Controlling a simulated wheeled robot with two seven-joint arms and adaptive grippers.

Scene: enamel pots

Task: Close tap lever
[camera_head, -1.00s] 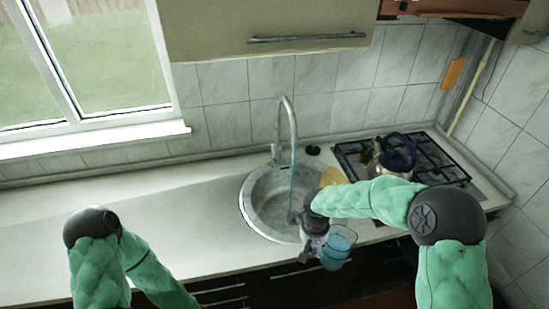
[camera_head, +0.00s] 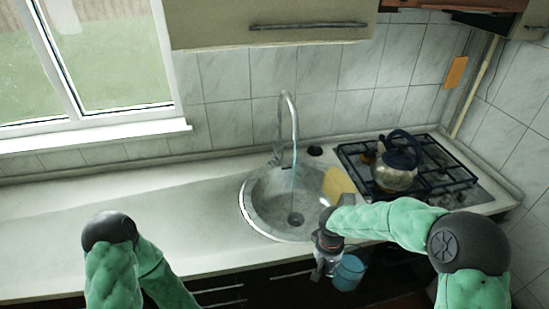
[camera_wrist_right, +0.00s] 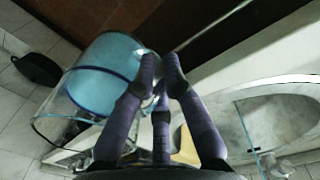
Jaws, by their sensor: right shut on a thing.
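The grey tap (camera_head: 292,115) arches over the round sink (camera_head: 250,215), and a thin bluish stream of water (camera_head: 294,165) runs from it. The tap lever (camera_head: 275,157) appears small at the tap's base, and its exact position is hard to read. My right gripper (camera_head: 324,266) is in front of the counter edge, right of the sink and away from the tap. In the right wrist view its fingers (camera_wrist_right: 162,70) are closed on the handle side of a clear glass jug (camera_wrist_right: 50,112) with blue water. The jug (camera_head: 349,271) also shows in the head view. My left gripper is out of view.
A yellow object (camera_head: 337,183) lies at the sink's right rim. A kettle (camera_head: 396,175) stands on the gas hob (camera_head: 445,170) at the right. The counter (camera_head: 170,210) left of the sink is clear. A cupboard (camera_head: 265,25) hangs above.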

